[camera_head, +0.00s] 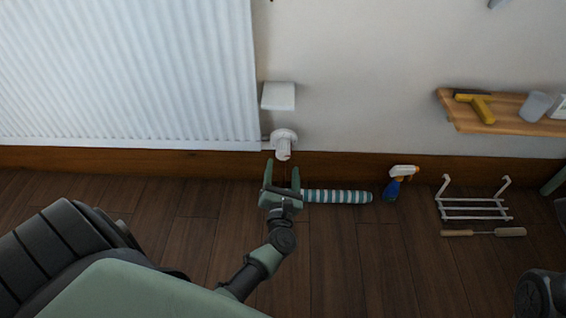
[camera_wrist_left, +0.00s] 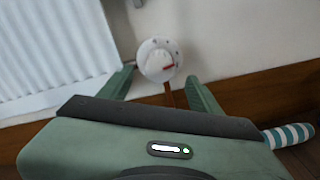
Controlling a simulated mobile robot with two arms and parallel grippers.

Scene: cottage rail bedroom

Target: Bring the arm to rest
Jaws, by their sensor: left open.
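My left gripper (camera_head: 282,176) is open and empty, its fingers pointing toward the wall just below a white radiator valve knob (camera_head: 284,142). In the left wrist view the round knob (camera_wrist_left: 158,60), with a red mark on its face, shows beyond and between the two open fingers (camera_wrist_left: 160,88); I see no clear contact. My left arm (camera_head: 262,262) reaches forward low over the floor. A dark part of my body shows at the lower right of the head view, but the right gripper is not in view.
A white radiator (camera_head: 125,75) covers the wall at left. A striped roll (camera_head: 338,196), a blue spray bottle (camera_head: 397,183), a white wire rack (camera_head: 473,207) and a wooden-handled tool (camera_head: 508,232) are on the floor. A wooden shelf (camera_head: 515,118) holds a yellow-handled hammer (camera_head: 482,108).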

